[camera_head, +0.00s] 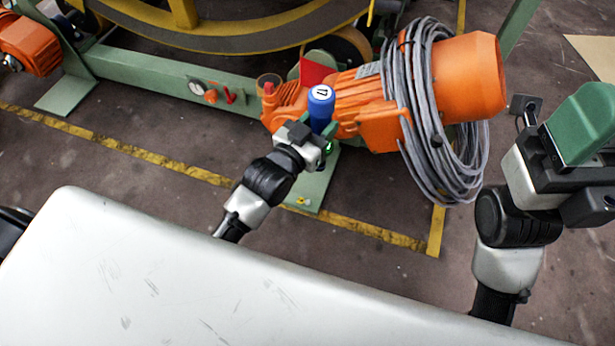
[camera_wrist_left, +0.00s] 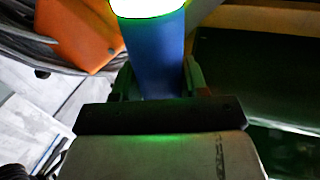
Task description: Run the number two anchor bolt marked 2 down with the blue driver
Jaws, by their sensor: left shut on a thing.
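The blue driver (camera_head: 321,112) stands roughly upright in my left gripper (camera_head: 325,132), with a white cap face bearing dark marks on top. My left gripper is shut on it, and the blue body also shows between the green fingers in the left wrist view (camera_wrist_left: 155,55). The driver's lower end is hidden behind the gripper. The anchor bolt marked 2 cannot be made out. A small yellow spot (camera_head: 302,200) shows on the green foot plate (camera_head: 316,185) below the gripper. My right gripper (camera_head: 585,125) is at the right edge, with its green finger side showing; its opening cannot be seen.
An orange motor (camera_head: 462,75) with a coil of grey cable (camera_head: 420,150) stands right behind the driver. A green beam (camera_head: 150,75) and a yellow ring (camera_head: 230,42) lie behind. A pale worn surface (camera_head: 150,280) fills the front. Floor at left is open.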

